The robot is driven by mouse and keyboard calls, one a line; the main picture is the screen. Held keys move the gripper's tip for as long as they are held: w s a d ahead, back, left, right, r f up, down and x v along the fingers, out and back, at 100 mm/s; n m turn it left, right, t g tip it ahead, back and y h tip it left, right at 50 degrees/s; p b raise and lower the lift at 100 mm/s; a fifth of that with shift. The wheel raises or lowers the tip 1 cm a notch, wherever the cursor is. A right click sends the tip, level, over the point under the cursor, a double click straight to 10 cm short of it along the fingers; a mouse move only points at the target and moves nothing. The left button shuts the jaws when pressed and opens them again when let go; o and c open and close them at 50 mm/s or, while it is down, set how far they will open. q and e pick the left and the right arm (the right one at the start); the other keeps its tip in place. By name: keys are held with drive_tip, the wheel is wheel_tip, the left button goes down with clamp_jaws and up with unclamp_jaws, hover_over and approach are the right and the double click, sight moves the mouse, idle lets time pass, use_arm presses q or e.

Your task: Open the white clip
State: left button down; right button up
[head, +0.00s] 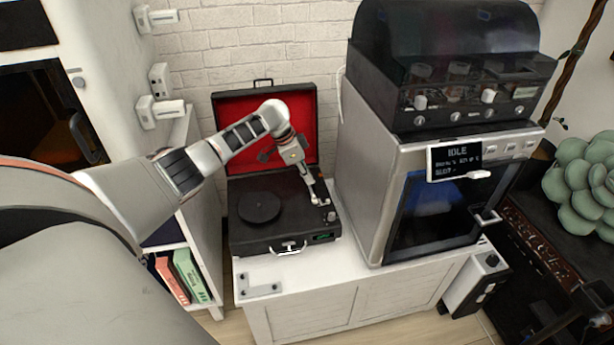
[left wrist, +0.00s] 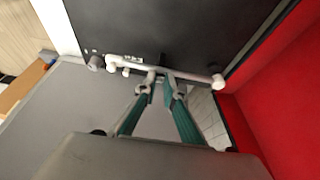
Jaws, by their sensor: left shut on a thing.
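The record player (head: 285,225) stands open on a white cabinet, with a round black platter (head: 259,207) on its deck. My left gripper (head: 318,192) reaches down to the right side of the deck. In the left wrist view, a long white bar (left wrist: 195,76), like a tonearm, lies along the dark deck. My left gripper's fingertips (left wrist: 160,86) are close together at the middle of this bar. They are shut on a small pale piece there, which I take to be the white clip (left wrist: 151,75). The fingertips partly hide it, so its exact position is unclear.
The red-lined lid (head: 305,105) stands upright behind the deck. A large grey machine (head: 365,170) with a dark window stands close on the right. A white shelf with books (head: 188,275) is on the left. The cabinet's front left top (head: 320,268) is mostly clear.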

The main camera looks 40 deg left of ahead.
use_arm(q)
drive_tip(key=shift+w+d+r+g, duration=0.15)
drive_tip(key=shift+w+r+g, duration=0.05)
drive_tip(key=shift+g, duration=0.1)
drive_tip(key=shift+d+g+y, duration=0.15)
drive_tip(key=shift+g+y, duration=0.15)
drive_tip(key=shift+y, duration=0.2)
drive_tip(key=shift+w+d+f+g+y+b, duration=0.15)
drive_tip(key=shift+w+f+g+y+b, duration=0.1)
drive_tip(key=shift+g+y+b, duration=0.5)
drive_tip(key=shift+g, duration=0.25)
drive_tip(key=shift+w+d+g+y+b, duration=0.1)
drive_tip(key=shift+g+y+b, duration=0.3)
drive_tip(key=shift+b, duration=0.35)
drive_tip(key=shift+r, duration=0.3)
drive_tip(key=c, duration=2.1)
unclamp_jaws()
drive_tip(key=shift+c, duration=0.2)
use_arm(e)
drive_tip(key=shift+w+a+f, duration=0.1)
drive_tip(key=shift+w+a, duration=0.3)
drive_tip(key=shift+a, duration=0.05)
drive_tip(key=shift+s, duration=0.1)
